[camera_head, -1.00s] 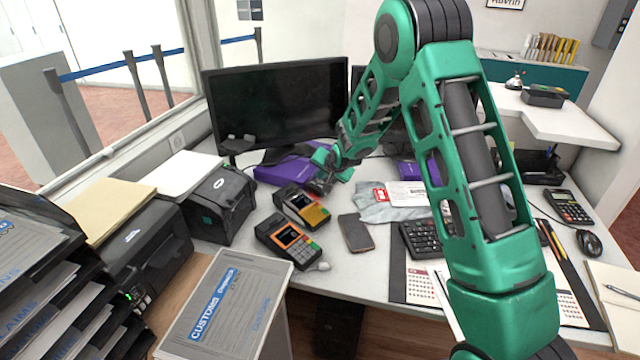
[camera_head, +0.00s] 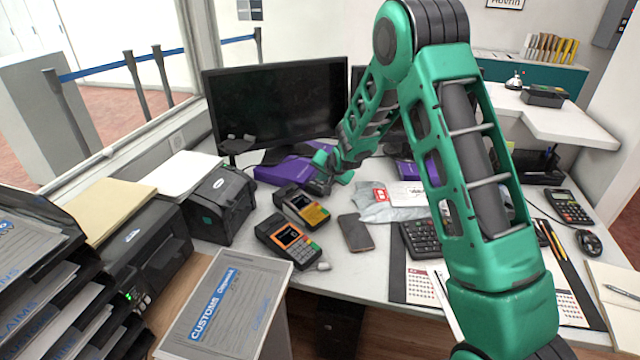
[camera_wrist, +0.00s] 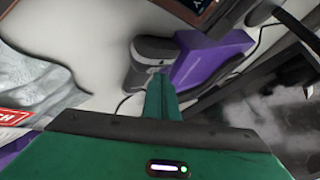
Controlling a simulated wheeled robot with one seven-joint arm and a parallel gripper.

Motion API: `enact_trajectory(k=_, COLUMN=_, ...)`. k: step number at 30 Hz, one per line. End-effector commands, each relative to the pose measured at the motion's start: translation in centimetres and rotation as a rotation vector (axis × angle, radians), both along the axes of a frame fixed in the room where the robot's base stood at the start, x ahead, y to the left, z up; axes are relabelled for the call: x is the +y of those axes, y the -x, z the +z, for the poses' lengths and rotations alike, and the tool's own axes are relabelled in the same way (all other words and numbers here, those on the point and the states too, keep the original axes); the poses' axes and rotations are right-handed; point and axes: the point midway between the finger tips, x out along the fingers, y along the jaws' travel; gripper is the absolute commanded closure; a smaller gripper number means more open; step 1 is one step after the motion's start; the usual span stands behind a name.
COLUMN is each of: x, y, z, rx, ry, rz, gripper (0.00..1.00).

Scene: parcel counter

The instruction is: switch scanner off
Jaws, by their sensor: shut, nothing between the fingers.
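A device with a dark grey rounded end (camera_wrist: 152,52), which I take to be the scanner, lies beside or against a purple body (camera_wrist: 210,58) in the wrist view. I cannot tell whether the two are one piece. My gripper (camera_wrist: 160,84) is shut and empty, its green fingertips at the lower edge of the grey end. Contact is unclear. In the head view my gripper (camera_head: 322,184) is low over the counter, near the purple object (camera_head: 283,170) in front of the monitor. My arm and gripper hide part of that spot. No switch can be made out clearly.
Two card terminals, one yellow (camera_head: 302,208) and one orange (camera_head: 288,241), stand just in front of my gripper. A phone (camera_head: 354,233) and a grey parcel bag (camera_head: 372,206) lie to the right. The monitor (camera_head: 275,103) stands behind. A label printer (camera_head: 220,205) is at left.

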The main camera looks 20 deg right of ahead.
Motion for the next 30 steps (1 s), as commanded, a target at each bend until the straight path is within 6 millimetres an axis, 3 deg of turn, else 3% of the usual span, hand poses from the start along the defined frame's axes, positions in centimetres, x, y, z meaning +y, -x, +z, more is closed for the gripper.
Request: enact_trajectory(k=30, x=0.1, y=-0.1, z=2.8, rx=-0.003, ry=0.0, rz=0.0, gripper=1.0)
